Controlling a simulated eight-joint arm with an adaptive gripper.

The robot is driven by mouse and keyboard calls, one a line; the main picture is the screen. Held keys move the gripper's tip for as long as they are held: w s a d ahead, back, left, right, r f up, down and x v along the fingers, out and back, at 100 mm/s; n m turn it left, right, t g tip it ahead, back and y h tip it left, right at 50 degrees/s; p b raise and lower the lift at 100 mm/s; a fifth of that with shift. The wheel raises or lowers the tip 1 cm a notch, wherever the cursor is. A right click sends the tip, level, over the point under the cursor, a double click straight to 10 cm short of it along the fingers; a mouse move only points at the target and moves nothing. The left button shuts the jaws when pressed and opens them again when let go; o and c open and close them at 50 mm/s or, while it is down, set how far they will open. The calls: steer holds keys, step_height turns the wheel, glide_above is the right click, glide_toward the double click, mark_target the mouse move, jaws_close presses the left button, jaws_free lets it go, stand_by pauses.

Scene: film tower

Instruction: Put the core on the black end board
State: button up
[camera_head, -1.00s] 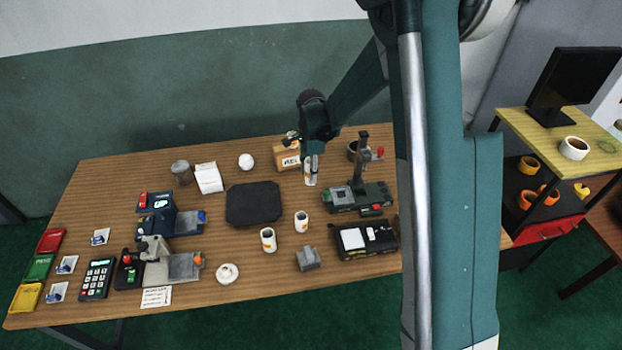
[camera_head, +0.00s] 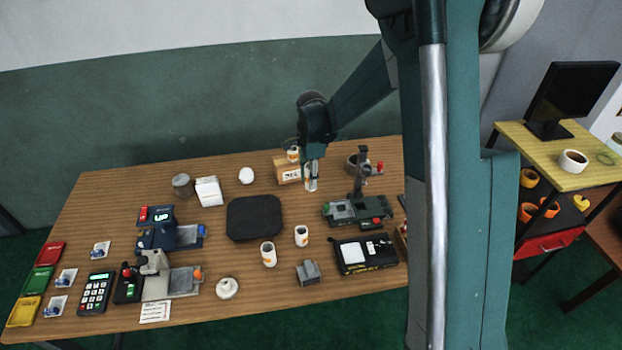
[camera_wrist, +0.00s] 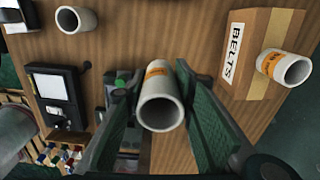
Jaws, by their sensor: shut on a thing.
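My gripper (camera_wrist: 162,108) is shut on a core (camera_wrist: 162,98), a white tube with an orange band, its open end facing the wrist camera. In the head view the held core (camera_head: 312,184) is at the back of the table, right of the belts box; I cannot tell its height above the table. The black end board (camera_head: 254,217) lies flat and empty to the left and nearer. Two similar cores (camera_head: 268,254) (camera_head: 302,236) stand by its front right side. Another core (camera_wrist: 285,66) is at the belts box (camera_wrist: 258,50).
A green-grey device with an upright post (camera_head: 358,207) stands right of the held core. A black case (camera_head: 365,254) and a small grey block (camera_head: 308,272) are in front. A white ball (camera_head: 246,175) and white box (camera_head: 209,191) sit behind the board.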

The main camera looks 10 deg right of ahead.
steer(key=shift+a, duration=0.15)
step_height(320, 180, up, 3)
steer(key=n+p, duration=0.2)
steer(key=n, duration=0.7)
glide_above(254, 215)
steer(key=shift+r, duration=0.2)
steer(key=shift+f, duration=0.1)
steer(key=shift+f+b, duration=0.55)
steer(key=shift+f, duration=2.5)
steer(key=shift+f, duration=0.1)
steer(key=shift+f, duration=1.8)
steer(key=shift+f+b, duration=0.1)
steer(key=shift+b, duration=0.25)
steer(key=o, duration=0.9)
